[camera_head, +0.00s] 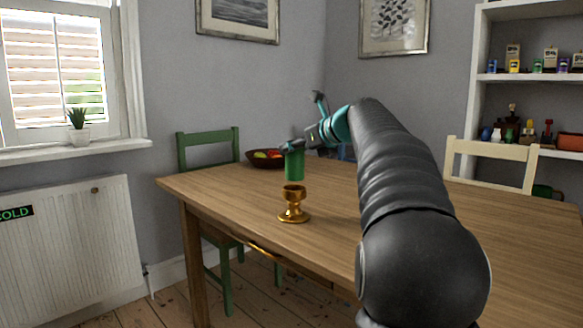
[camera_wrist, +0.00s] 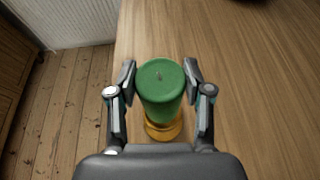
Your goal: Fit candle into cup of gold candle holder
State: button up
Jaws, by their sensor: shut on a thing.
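A green candle (camera_head: 294,165) is held upright in my gripper (camera_head: 293,146) in the head view. The candle's lower end hangs just above the cup of the gold candle holder (camera_head: 293,207), with a small gap showing. The holder stands upright on the wooden table near its left front edge.
The wooden table (camera_head: 335,190) is largely clear around the holder. A dark bowl of fruit (camera_head: 265,160) lies farther back. A green chair (camera_head: 207,145) stands at the left and a cream chair (camera_head: 490,152) at the right. The table edge is close to the holder.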

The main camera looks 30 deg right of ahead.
aim_at(301, 160)
jog(key=shift+a+f+b, duration=0.1)
jog(key=shift+f+b, duration=0.7)
jog(key=shift+f, duration=1.15)
jog(key=shift+f, duration=0.15)
jog(key=o, duration=1.2)
jog(key=shift+o, duration=0.2)
jog(key=shift+s+r, duration=0.2)
jog(key=shift+r, duration=0.05)
jog(key=p+v, duration=0.1)
jog(key=v, duration=1)
jog(key=shift+s, duration=0.2)
